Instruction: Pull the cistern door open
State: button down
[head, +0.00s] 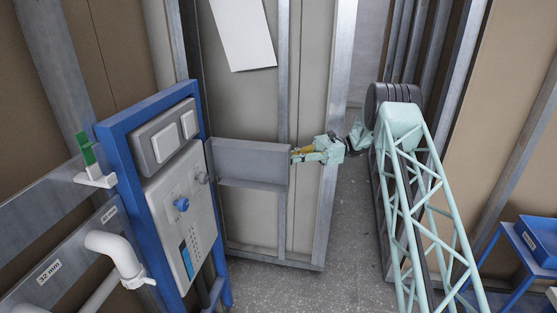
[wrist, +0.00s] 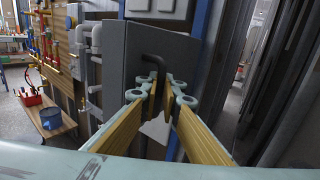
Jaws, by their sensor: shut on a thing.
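The cistern door (head: 240,166) is a grey panel in the head view. It stands swung out from the right side of the blue cistern frame (head: 113,137), reaching right towards my gripper. My gripper (head: 297,155) is at the door's free right edge, fingers pointing left. In the wrist view the door (wrist: 172,45) fills the upper middle, with a dark bent handle (wrist: 154,61) on it. My gripper (wrist: 162,82) is shut on this handle between its yellow-brown fingers. The handle's lower part is hidden by the fingers.
The light cistern box (head: 183,180) has a blue knob, with a flush plate (head: 166,136) above. A white pipe (head: 115,250) bends out at lower left. A metal-framed wall panel (head: 262,110) stands close behind the door. Grey floor (head: 345,275) is free below it.

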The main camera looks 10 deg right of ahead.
jog(key=c, duration=3.2)
grip_release()
jog(key=shift+a, duration=0.1)
jog(key=shift+o, duration=0.2)
jog(key=w+d, duration=0.1)
jog(key=d, duration=0.6)
jog(key=shift+w+d, duration=0.15)
jog(key=shift+d, duration=0.05)
jog(key=shift+r, duration=0.15)
grip_shut()
